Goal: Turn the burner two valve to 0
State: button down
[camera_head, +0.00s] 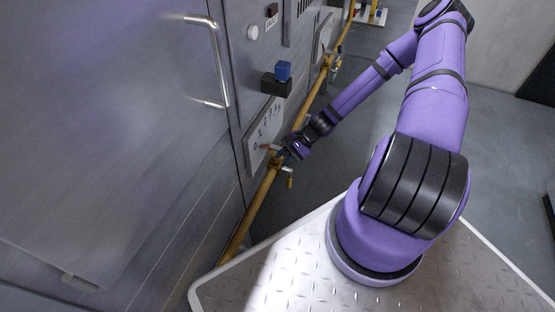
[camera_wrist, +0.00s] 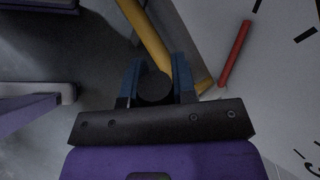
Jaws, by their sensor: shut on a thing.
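A valve on the yellow pipe (camera_head: 262,192) sits in front of a white dial plate (camera_head: 264,127) on the wall panel. Its red pointer (camera_head: 267,147) shows left of my gripper (camera_head: 286,152). In the wrist view, the red pointer (camera_wrist: 236,53) lies tilted across the pale dial, its upper end leaning right. My gripper's blue fingers (camera_wrist: 154,66) stand on both sides of a dark round knob (camera_wrist: 154,88) and are shut on it. The fingers and wrist hide part of the valve. I cannot read which number the pointer marks.
A blue block sits on a black box (camera_head: 276,85) on the panel above the dial. A second dial plate (camera_head: 323,38) and valve (camera_head: 330,63) are farther along the pipe. A door with a metal handle (camera_head: 217,62) is at left. Open floor lies right of the pipe.

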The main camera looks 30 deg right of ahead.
jog(key=shift+s, duration=0.1)
dwell(0.3)
jog(key=c, duration=0.9)
grip_release()
jog(key=shift+f, duration=0.1)
jog(key=v, duration=1.1)
jog(key=shift+a, duration=0.1)
